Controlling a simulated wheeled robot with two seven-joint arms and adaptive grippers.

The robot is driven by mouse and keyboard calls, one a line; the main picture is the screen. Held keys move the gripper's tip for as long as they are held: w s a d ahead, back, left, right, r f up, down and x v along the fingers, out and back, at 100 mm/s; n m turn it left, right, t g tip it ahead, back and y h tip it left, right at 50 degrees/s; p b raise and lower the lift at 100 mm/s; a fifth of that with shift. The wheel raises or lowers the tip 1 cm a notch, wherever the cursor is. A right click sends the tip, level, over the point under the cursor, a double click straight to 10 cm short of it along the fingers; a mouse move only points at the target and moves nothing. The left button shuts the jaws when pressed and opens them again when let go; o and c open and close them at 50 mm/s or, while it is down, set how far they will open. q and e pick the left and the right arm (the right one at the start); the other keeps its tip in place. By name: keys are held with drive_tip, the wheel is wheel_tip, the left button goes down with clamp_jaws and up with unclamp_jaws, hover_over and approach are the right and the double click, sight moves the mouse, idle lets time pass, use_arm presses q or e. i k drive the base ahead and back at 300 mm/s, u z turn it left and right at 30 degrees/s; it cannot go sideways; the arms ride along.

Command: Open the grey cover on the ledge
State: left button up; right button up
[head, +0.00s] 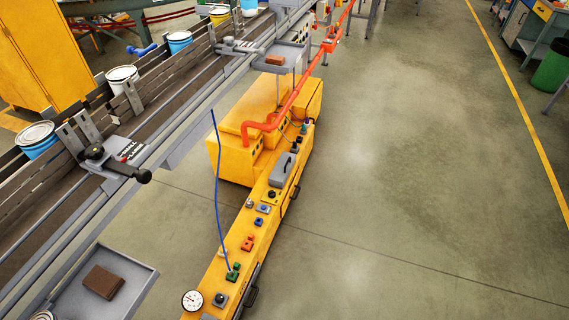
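The grey cover (282,171) sits on the yellow ledge (237,222), right of the picture's middle line of controls. It is a small grey box-like lid with a dark handle on top, and it appears to lie closed. What is under it is hidden. Neither of my grippers shows in the head view.
Several coloured buttons and switches, such as a green one (233,272), and a gauge (192,300) line the ledge. An orange pipe (290,98) and a thin blue cable (217,180) run near it. A conveyor (150,115) with cans runs along the left.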

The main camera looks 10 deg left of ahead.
sight(281, 172)
drive_tip(key=z, duration=0.2)
drive_tip(key=k, duration=0.3)
drive_tip(key=z, duration=1.05)
drive_tip(key=k, duration=1.05)
drive_tip(key=z, duration=0.7)
drive_tip(key=i, duration=1.75)
drive_tip(key=u, duration=0.35)
drive_tip(key=i, duration=2.55)
drive_tip(key=u, duration=1)
drive_tip(key=i, duration=1.45)
drive_tip(key=u, duration=2.15)
drive_tip(key=i, duration=1)
drive_tip(key=u, duration=1)
drive_tip(key=i, duration=0.95)
drive_tip(key=u, duration=0.2)
